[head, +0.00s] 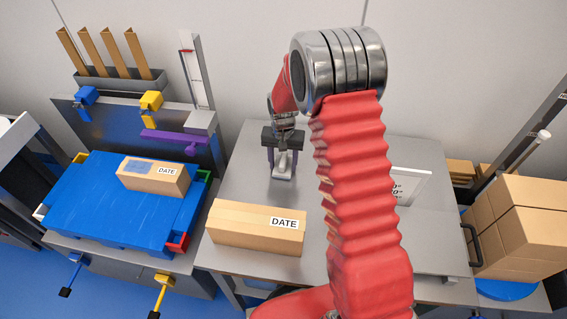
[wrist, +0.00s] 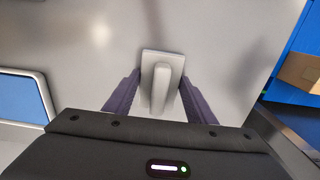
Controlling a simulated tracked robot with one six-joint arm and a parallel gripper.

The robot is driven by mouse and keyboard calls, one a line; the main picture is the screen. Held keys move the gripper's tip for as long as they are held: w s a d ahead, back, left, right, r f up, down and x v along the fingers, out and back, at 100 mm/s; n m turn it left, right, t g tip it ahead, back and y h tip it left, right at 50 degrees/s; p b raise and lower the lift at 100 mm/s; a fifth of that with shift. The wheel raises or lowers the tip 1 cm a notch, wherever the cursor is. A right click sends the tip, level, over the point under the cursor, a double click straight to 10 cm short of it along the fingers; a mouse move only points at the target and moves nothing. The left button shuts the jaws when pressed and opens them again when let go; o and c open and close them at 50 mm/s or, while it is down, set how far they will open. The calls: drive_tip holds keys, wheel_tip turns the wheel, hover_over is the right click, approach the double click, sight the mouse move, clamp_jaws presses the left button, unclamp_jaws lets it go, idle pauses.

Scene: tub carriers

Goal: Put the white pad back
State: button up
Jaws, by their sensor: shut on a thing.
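The white pad (head: 283,165), a pale grey-white block with a raised grip, is at the far middle of the grey table (head: 240,180). It also shows in the wrist view (wrist: 162,63). My gripper (head: 283,155) is shut on the pad, with its purple fingers on either side; it shows in the wrist view (wrist: 160,84) too. The pad's underside is hidden, so I cannot tell whether it touches the table.
A carton marked DATE (head: 257,228) lies at the table's front left. Another DATE carton (head: 154,177) lies on a blue board (head: 90,190) at left. A white sign (head: 410,185) stands at right, partly behind my arm. Stacked cartons (head: 515,225) are far right.

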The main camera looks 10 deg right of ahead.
sight(283, 160)
drive_tip(key=shift+f, duration=0.15)
drive_tip(key=o, duration=1)
wheel_tip(283, 160, up, 12)
drive_tip(key=shift+r, duration=0.1)
idle(0.3)
idle(0.4)
